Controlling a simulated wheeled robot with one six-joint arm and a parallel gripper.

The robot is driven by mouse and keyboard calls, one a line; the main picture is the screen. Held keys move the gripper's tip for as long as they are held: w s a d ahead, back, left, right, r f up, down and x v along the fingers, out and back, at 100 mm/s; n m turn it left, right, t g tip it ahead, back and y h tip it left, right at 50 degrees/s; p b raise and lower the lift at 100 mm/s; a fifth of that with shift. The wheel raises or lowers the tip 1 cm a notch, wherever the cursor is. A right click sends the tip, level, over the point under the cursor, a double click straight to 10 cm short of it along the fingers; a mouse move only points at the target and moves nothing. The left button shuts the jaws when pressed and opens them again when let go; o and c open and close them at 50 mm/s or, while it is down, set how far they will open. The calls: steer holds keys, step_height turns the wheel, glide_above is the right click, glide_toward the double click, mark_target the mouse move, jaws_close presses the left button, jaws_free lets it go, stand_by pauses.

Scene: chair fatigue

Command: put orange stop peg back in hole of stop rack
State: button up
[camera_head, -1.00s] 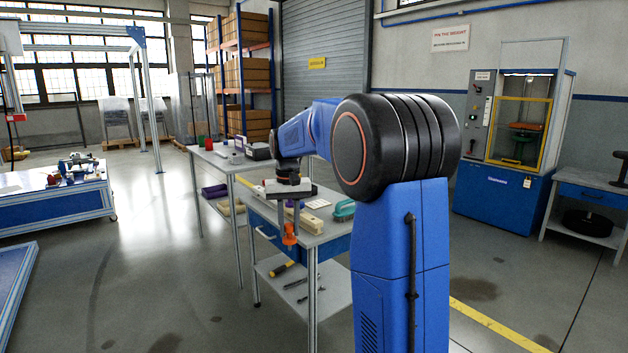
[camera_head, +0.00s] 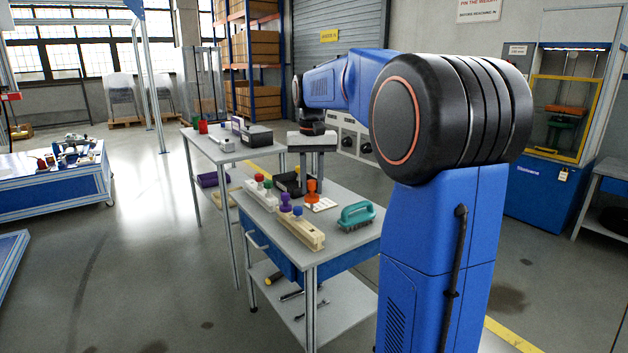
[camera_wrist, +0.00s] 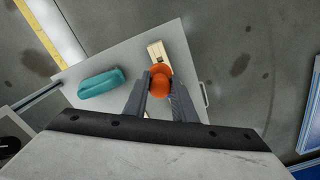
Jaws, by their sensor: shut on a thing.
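My gripper (camera_head: 312,178) is shut on the orange stop peg (camera_head: 312,192) and holds it over the workbench top. In the wrist view the peg's orange head (camera_wrist: 158,84) sits between the two fingertips (camera_wrist: 160,88). I cannot tell surely which is the stop rack. One wooden block (camera_wrist: 156,50) shows in the wrist view, partly hidden by the peg. No hole is clear.
A teal brush-like tool (camera_head: 356,215) lies on the bench (camera_head: 345,240) to the right; it also shows in the wrist view (camera_wrist: 100,82). A white card (camera_head: 322,205) and a black box (camera_head: 287,183) lie near the peg. Tools lie on the lower shelf.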

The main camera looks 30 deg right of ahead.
mark_target(312, 197)
steer(key=shift+s, duration=0.1)
steer(key=shift+f, duration=2.9)
steer(key=shift+f, duration=2)
steer(key=o, duration=1.1)
steer(key=shift+r, duration=0.1)
step_height(312, 197, up, 17)
steer(key=shift+r, duration=0.1)
steer(key=shift+a, duration=0.1)
